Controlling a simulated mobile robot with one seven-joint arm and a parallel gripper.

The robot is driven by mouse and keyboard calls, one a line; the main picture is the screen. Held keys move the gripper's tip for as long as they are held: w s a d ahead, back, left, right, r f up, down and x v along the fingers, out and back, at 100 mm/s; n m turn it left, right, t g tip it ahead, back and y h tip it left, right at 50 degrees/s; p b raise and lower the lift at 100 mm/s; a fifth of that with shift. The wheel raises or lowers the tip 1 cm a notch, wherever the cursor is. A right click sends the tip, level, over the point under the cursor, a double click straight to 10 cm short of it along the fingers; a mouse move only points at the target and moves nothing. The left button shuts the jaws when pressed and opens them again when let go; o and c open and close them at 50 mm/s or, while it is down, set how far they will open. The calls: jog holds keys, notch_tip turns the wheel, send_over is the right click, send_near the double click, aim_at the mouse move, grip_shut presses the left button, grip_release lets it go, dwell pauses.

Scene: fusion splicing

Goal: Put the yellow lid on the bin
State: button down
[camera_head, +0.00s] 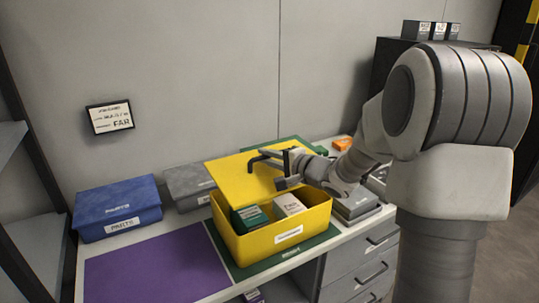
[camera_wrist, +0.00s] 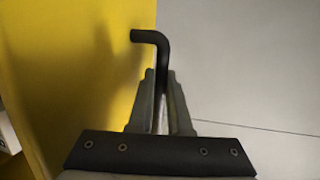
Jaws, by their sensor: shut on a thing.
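The yellow bin (camera_head: 272,245) stands open on a green mat on the counter. Inside it are a green box (camera_head: 250,217) and a white box (camera_head: 288,205). The yellow lid (camera_head: 235,172) is tilted up above the back of the bin; I cannot tell if its lower edge touches the rim. My gripper (camera_head: 285,170) is shut on the lid's black handle (camera_head: 262,160). In the wrist view the handle (camera_wrist: 150,37) runs down between my fingers (camera_wrist: 161,110), with the yellow lid (camera_wrist: 80,70) at the left.
A blue parts bin (camera_head: 118,208) and a grey bin (camera_head: 188,184) stand left of the yellow bin. A purple mat (camera_head: 155,265) lies clear at the front left. Grey drawers (camera_head: 365,260) are below the counter at the right.

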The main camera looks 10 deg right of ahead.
aim_at(267, 174)
jog(key=shift+f+b, duration=2.75)
jog(key=shift+b, duration=0.75)
jog(key=shift+f, duration=0.9)
jog(key=shift+p, duration=1.15)
jog(key=shift+f, duration=0.6)
jog(key=c, duration=0.8)
grip_release()
